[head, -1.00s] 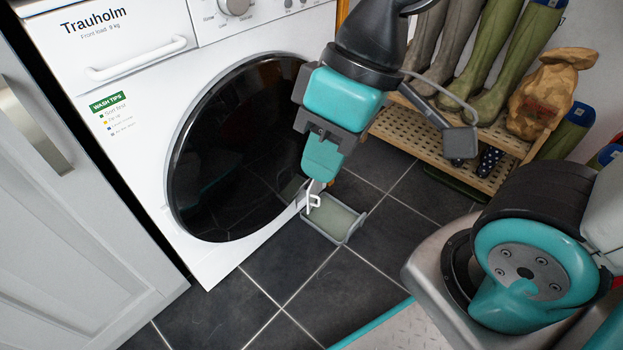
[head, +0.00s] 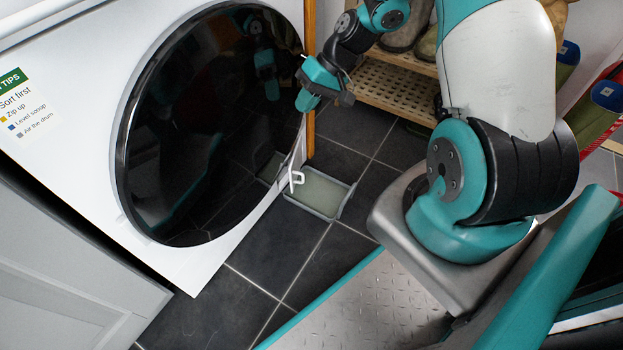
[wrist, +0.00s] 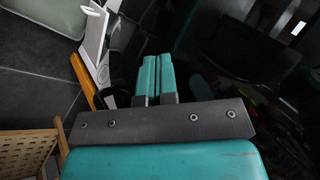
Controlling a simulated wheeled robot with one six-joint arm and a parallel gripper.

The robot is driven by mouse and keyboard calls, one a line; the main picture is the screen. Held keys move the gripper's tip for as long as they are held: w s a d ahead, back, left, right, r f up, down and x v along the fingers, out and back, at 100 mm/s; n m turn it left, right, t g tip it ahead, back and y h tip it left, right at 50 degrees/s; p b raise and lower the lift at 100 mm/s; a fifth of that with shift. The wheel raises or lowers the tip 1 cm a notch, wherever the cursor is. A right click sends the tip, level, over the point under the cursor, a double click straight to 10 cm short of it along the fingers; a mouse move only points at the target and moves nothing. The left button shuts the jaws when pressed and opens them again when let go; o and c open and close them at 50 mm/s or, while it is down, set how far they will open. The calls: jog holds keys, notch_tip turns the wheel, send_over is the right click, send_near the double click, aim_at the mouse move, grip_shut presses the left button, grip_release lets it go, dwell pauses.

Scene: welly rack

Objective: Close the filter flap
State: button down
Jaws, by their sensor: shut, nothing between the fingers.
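The filter flap (head: 299,152) is a small white panel low at the right of the washing machine front. It stands out from the front, seen nearly edge-on, with a white hook-shaped handle (head: 296,180). In the wrist view the flap (wrist: 97,38) shows at the upper left, to the left of my fingers. My gripper (head: 306,101) is above the flap, beside the right edge of the round door, apart from the flap. Its teal fingers (wrist: 155,72) are pressed together and empty.
A shallow tray with greenish content (head: 320,192) lies on the dark tiles beside the flap. The glossy black door (head: 200,130) is shut. An orange-brown post (head: 309,128) borders the machine.

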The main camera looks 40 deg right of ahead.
jog(key=s+d+f+m+t+b, duration=0.25)
jog(key=d+f, duration=0.35)
jog(key=f, duration=0.6)
jog(key=s+d+f+m+t+b, duration=0.1)
jog(key=s+d+f+m, duration=0.3)
jog(key=f, duration=0.7)
jog(key=w+r+b+x, duration=0.1)
jog(key=w+b+x, duration=0.1)
jog(key=b+x, duration=0.5)
jog(key=x, duration=0.5)
jog(key=shift+a+r, duration=0.35)
jog(key=shift+a, duration=0.05)
jog(key=shift+r, duration=0.1)
